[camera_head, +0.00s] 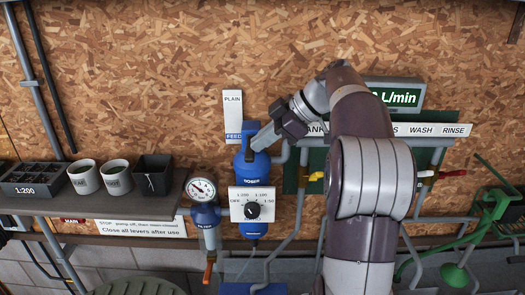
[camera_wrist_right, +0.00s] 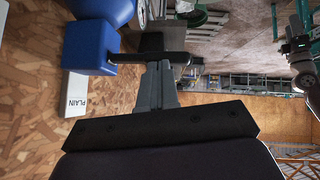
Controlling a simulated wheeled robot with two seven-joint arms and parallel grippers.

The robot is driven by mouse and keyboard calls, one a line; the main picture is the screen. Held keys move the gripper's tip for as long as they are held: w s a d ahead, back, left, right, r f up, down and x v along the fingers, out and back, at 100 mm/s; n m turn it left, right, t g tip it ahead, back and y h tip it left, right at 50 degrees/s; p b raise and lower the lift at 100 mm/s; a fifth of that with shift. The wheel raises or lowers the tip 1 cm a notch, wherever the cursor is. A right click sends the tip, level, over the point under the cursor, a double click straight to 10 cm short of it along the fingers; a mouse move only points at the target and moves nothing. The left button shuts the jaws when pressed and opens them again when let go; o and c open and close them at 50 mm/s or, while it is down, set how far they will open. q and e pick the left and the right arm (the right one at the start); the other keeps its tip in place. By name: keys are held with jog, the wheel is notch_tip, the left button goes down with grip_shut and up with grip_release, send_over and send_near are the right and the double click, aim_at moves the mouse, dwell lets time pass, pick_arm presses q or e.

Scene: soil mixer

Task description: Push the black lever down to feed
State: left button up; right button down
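The blue dosing unit (camera_head: 257,170) hangs on the chipboard wall. Its blue top block (camera_wrist_right: 90,55) shows large in the wrist view. The black lever (camera_wrist_right: 125,58) runs out sideways from that block, across my right gripper's fingers. In the head view the lever is mostly hidden by my right gripper (camera_head: 258,140), which lies over the unit's top from the upper right. In the wrist view my right gripper (camera_wrist_right: 160,62) has its grey fingers close together at the lever; contact is hard to tell. The PLAIN/FEED label (camera_head: 233,115) is left of the unit. My left gripper is out of view.
Below is a white dial plate (camera_head: 252,204) with a black knob. A pressure gauge (camera_head: 201,190) sits to its left. Cups (camera_head: 85,177) stand on the left shelf (camera_head: 95,206). Pipes, valves and a green L/min display (camera_head: 395,95) lie to the right.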

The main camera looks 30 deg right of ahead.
pick_arm(q)
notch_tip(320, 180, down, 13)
jog(key=b, duration=1.1)
pick_arm(e)
jog(key=shift+s+a+f+n+t+h, duration=0.1)
jog(key=shift+f+n+t+h, duration=0.45)
jog(key=shift+f+t, duration=0.75)
jog(key=shift+s+a+f+n+t+h, duration=0.1)
jog(key=shift+f+n+t+h, duration=0.25)
jog(key=shift+f+n+t, duration=0.85)
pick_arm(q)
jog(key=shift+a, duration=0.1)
pick_arm(e)
jog(key=shift+f+m+g, duration=0.3)
jog(key=shift+m, duration=0.15)
